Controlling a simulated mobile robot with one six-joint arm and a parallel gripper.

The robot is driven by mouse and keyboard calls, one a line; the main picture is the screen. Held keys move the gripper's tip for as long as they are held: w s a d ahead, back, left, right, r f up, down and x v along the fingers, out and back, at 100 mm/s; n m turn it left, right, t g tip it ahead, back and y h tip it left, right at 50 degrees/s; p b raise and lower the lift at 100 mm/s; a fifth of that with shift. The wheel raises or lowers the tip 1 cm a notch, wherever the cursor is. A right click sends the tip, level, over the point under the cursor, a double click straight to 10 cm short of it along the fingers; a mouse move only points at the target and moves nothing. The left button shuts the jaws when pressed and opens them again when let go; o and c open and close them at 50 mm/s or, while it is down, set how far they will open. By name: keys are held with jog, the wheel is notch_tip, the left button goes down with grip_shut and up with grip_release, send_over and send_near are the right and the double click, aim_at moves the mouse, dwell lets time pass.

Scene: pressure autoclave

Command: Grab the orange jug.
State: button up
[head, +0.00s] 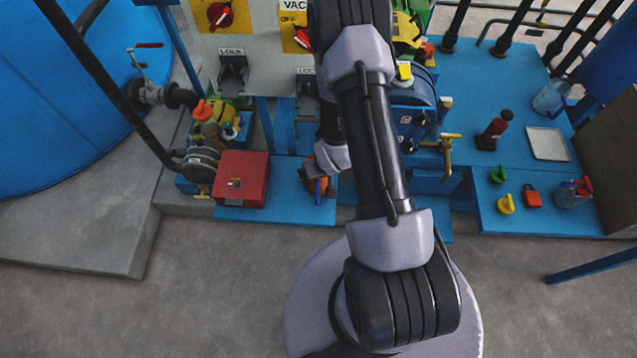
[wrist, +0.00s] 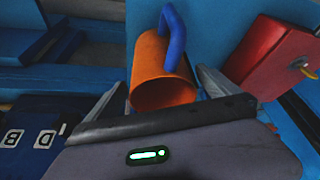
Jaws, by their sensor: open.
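The orange jug (head: 313,184) stands on the blue bench below the control panel, partly hidden by my wrist in the head view. In the wrist view the jug (wrist: 163,84) is an orange cylinder with a blue handle on its upper side. My gripper (wrist: 161,79) is open, with one finger on each side of the jug in that view. I cannot tell whether either finger touches it.
A red box (head: 241,180) is just left of the jug; it also shows at the right of the wrist view (wrist: 268,52). Valves and a pump are further left. The floor in front is clear.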

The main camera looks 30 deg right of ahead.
jog(key=shift+x, duration=0.9)
jog(key=shift+r, duration=0.1)
jog(key=shift+c, duration=0.2)
jog(key=c, duration=1.4)
jog(key=shift+c, duration=0.2)
